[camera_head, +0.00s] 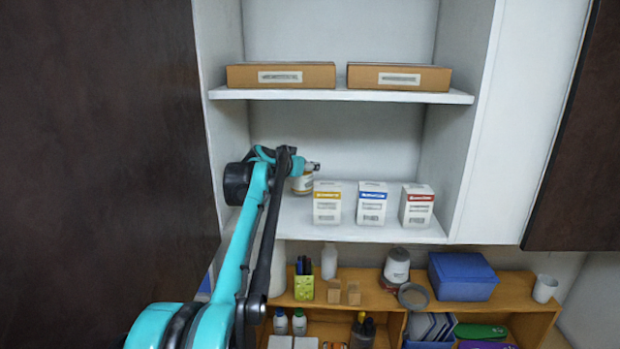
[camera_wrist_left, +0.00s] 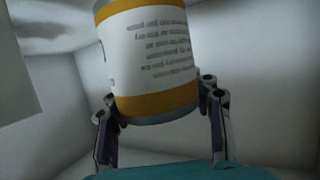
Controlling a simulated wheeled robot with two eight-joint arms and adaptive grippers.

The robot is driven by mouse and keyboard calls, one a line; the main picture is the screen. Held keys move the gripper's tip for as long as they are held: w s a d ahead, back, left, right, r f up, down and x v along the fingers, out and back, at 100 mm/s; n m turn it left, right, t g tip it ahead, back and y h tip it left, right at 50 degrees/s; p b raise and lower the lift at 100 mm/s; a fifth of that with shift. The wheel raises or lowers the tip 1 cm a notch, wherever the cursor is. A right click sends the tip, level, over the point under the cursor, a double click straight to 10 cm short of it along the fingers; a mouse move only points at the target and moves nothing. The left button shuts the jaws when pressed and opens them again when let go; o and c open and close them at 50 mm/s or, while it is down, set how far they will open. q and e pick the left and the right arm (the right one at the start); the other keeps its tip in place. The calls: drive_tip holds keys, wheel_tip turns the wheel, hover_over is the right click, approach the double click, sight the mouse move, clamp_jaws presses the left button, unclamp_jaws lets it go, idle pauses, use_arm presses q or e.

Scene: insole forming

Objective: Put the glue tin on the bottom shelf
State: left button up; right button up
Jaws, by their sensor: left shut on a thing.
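The glue tin (camera_wrist_left: 150,60) has a white label with dark print and orange bands. In the left wrist view it stands between the two fingers of my left gripper (camera_wrist_left: 163,120), which is shut on it. In the head view the tin (camera_head: 302,183) is at the left of the bottom shelf (camera_head: 300,226), inside the wall cabinet. My left gripper (camera_head: 305,167) reaches in from the left and covers part of it. The tin looks upright; I cannot tell whether its base touches the shelf. My right gripper is not in view.
Three white boxes, with yellow (camera_head: 327,203), blue (camera_head: 372,204) and red (camera_head: 417,205) bands, stand right of the tin on the same shelf. The upper shelf (camera_head: 340,96) holds two flat brown boxes (camera_head: 281,75). A wooden organiser (camera_head: 370,285) with bottles and containers stands below.

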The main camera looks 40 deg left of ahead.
use_arm(q)
drive_tip(key=f, duration=0.1)
drive_tip(key=w+f, duration=0.1)
drive_tip(key=f, duration=0.2)
drive_tip(key=shift+w+a+f, duration=0.1)
drive_tip(key=shift+w, duration=0.2)
drive_tip(key=shift+s+f, duration=0.1)
drive_tip(key=shift+s, duration=0.4)
drive_tip(key=o, duration=1.1)
drive_tip(key=shift+w, duration=0.1)
drive_tip(key=shift+o, duration=1.4)
drive_tip(key=shift+w, duration=0.2)
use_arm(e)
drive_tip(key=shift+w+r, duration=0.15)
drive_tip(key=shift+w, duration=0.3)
use_arm(q)
drive_tip(key=shift+s, duration=0.15)
